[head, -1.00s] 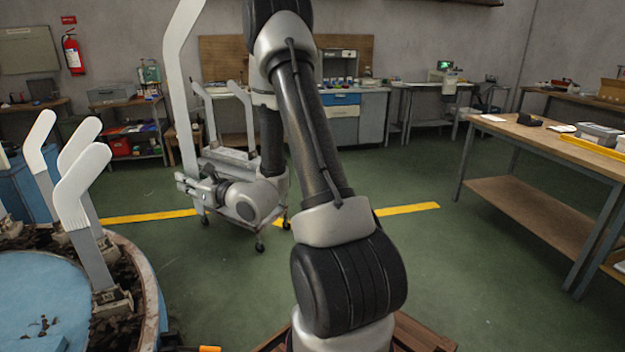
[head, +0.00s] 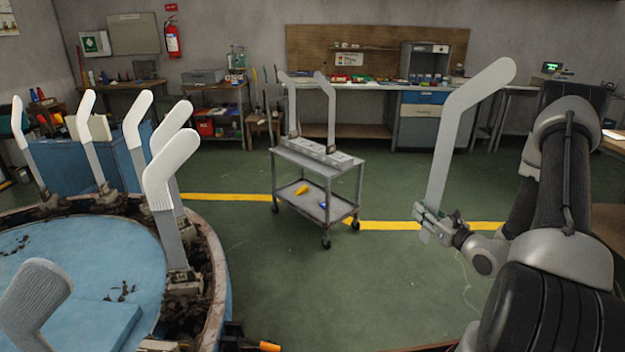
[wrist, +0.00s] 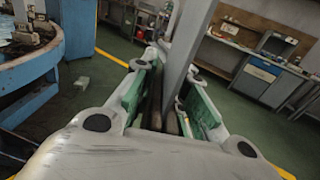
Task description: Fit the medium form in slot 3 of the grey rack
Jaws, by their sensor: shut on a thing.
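The held form (head: 452,125), a pale foot-shaped board with its bent toe at the top, stands nearly upright in my gripper (head: 432,222) in the head view. My gripper is shut on its lower shank, and the shank (wrist: 187,55) also shows between the green-padded fingers of my gripper (wrist: 162,85) in the wrist view. The grey rack (head: 318,153) lies on top of a small cart at mid-picture, left of my gripper and apart from it. Two forms (head: 290,100) (head: 328,108) stand upright in the rack. Slot numbers are too small to read.
The cart (head: 345,168) stands on clear green floor (head: 330,285). A round blue machine (head: 90,275) with several upright forms on its rim fills the left. Workbenches (head: 375,88) line the back wall.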

